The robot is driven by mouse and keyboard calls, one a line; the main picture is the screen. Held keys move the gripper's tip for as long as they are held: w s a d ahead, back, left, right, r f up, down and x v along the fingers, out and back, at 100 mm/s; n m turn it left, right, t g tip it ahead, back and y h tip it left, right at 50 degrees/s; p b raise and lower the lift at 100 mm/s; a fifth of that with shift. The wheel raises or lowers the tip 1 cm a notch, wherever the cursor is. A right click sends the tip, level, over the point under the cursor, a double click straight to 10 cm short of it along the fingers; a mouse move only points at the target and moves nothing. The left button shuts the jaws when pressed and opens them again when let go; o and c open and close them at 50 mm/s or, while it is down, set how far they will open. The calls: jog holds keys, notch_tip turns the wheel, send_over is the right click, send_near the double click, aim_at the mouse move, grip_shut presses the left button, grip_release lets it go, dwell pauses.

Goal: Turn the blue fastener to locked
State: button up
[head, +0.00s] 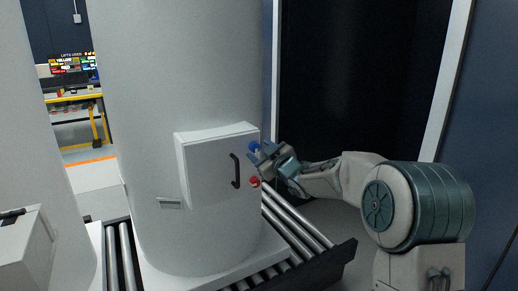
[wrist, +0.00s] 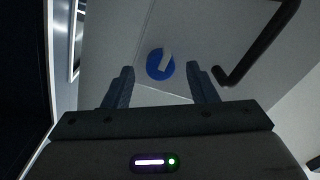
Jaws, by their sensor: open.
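The blue fastener (wrist: 154,67) is a round blue disc with a pale bar across it, on the edge of a white box door. In the wrist view it lies between and just beyond my two fingertips. In the head view the blue fastener (head: 254,147) shows at the upper right edge of the white box (head: 208,165) on the tank. My gripper (head: 262,160) is beside it; in the wrist view my gripper (wrist: 160,80) is open with nothing between the fingers. I cannot tell whether the fingers touch the fastener.
A red fastener (head: 254,182) sits below the blue one. A black handle (head: 236,170) stands out from the box door, and the handle (wrist: 258,45) is close to my right finger in the wrist view. The tank (head: 190,80) stands on a roller conveyor (head: 300,225).

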jog(key=shift+w+a, duration=0.35)
jog(key=shift+w, duration=0.2)
jog(key=c, duration=1)
